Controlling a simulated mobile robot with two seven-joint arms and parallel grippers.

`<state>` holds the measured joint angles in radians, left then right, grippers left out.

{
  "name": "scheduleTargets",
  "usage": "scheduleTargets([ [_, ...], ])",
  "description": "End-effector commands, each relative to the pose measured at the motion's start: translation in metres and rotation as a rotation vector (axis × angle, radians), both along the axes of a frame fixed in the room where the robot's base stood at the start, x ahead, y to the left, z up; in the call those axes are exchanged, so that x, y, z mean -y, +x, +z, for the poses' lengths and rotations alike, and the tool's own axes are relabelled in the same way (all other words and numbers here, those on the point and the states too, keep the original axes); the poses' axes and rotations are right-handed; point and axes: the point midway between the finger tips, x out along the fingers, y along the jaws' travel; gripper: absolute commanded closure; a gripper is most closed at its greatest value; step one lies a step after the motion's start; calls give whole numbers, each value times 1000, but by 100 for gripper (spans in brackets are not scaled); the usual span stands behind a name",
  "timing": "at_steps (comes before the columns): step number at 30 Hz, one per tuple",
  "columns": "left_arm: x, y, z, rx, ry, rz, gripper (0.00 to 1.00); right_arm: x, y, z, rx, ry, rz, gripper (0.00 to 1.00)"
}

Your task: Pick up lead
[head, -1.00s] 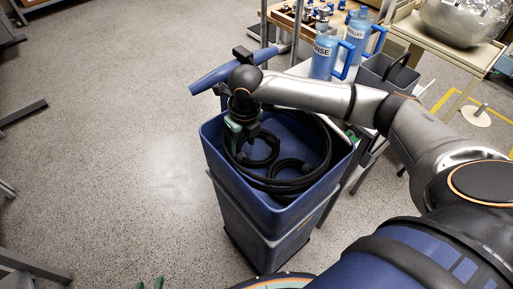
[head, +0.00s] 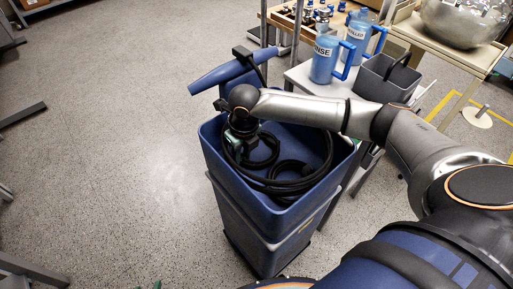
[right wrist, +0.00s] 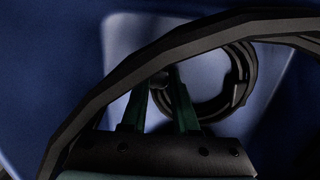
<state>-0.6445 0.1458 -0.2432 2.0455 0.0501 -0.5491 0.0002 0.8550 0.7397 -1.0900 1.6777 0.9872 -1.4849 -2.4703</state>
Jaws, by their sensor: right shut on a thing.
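The lead is a black cable lying in loops (head: 285,187) inside the blue bin. A black piece at the bin's handle (head: 242,51) has a short black length running down from it. My right gripper (head: 241,150) reaches down inside the bin at its left side. In the right wrist view its green fingers (right wrist: 161,84) converge and are shut on a dark part of the lead, hard to make out. A cable loop (right wrist: 225,95) shows beyond the fingertips, and a thick cable arc crosses nearer. A green tip of my left gripper (head: 157,285) barely shows at the bottom edge.
The blue bin (head: 222,172) has a blue handle (head: 222,75) at its back. Behind it stand a table with blue-handled jugs (head: 325,60), a grey caddy (head: 388,78) and a cart with a metal bowl (head: 462,22). The floor at left is mostly open.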

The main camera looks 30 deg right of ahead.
Motion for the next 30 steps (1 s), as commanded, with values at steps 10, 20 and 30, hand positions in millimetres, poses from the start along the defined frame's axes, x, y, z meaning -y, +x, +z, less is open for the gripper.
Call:
scheduleTargets([
  [10, 0, -1, 0, -2, 1, 0, 50, 0, 0, 0, 0, -1, -1, 100],
  [20, 0, -1, -1, -2, 0, -1, 50, 0, 0, 0, 1, -1, -1, 100],
  [30, 0, -1, -1, -3, 0, -1, 50, 0, 0, 0, 1, -1, -1, 100],
])
